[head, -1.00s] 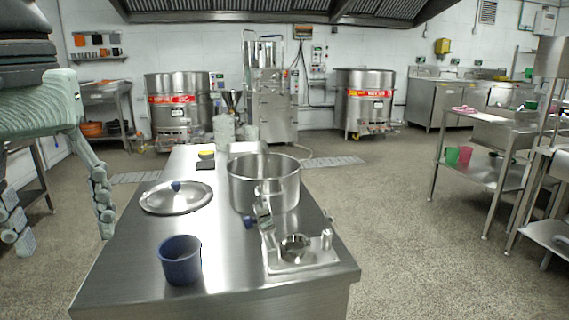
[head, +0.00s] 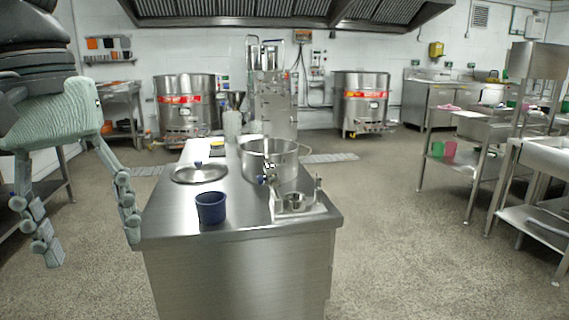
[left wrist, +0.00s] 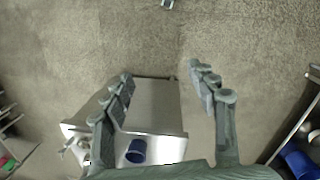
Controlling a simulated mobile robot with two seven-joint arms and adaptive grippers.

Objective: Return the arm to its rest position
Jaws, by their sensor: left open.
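My left gripper (head: 92,255) is open and empty at the left of the head view, with its fingers pointing down. It is in the air beside the left front edge of the steel table (head: 235,280). In the left wrist view its two fingers (left wrist: 170,82) are spread wide, with floor and the table below and nothing between them. The arm behind the gripper shows only in part at the left edge. My right gripper is in neither view.
On the table are a blue cup (head: 211,207), a lid (head: 200,173), a large pot (head: 268,160) and a steel fitting on a plate (head: 298,208). Steel shelving (head: 480,150) stands at the right. The floor (head: 400,250) between is clear.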

